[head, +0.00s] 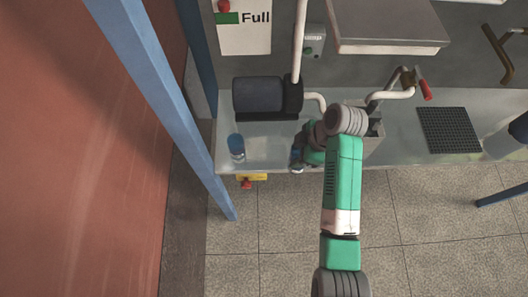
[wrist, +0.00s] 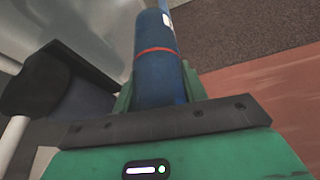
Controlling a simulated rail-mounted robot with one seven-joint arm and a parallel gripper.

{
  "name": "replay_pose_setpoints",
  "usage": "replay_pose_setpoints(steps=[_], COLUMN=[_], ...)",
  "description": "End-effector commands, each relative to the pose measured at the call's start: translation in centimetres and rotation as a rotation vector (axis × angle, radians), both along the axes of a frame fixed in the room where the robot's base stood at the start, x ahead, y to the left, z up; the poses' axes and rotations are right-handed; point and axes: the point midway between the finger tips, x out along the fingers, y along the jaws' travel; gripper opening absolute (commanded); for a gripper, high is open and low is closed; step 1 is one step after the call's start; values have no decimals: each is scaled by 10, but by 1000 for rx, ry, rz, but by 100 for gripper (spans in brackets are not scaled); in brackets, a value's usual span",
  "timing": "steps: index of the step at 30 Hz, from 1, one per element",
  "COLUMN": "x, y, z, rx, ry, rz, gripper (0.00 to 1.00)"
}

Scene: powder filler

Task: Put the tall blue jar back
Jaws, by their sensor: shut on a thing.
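The tall blue jar (wrist: 156,60), with a thin red band and a pale label patch, stands between the two green fingers of my gripper (wrist: 158,90) in the wrist view. The gripper is shut on it. In the head view my gripper (head: 297,161) is over the front edge of the bench, left of centre, and only a small bit of blue shows there. Another blue-topped jar (head: 236,148) stands on the bench to the left, apart from the gripper.
A dark machine drum (head: 260,95) sits behind the gripper. A blue post (head: 155,75) rises at left. A black grid mat (head: 448,130) lies right.

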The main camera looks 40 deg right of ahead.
Motion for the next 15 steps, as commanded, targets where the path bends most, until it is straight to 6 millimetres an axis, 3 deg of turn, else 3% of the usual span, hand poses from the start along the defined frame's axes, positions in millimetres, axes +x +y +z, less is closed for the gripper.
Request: replay_pose_setpoints(steps=[1,3,6,11,15], x=[-11,-26,-39,-44,-23], y=[-20,-39,-54,-59,-51], z=[-11,-12,-13,-11,-12], rx=[0,-1,-1,-1,-2], ry=[-1,0,0,1,1], rz=[32,90,143,169,173], gripper=[12,12,12,12,12])
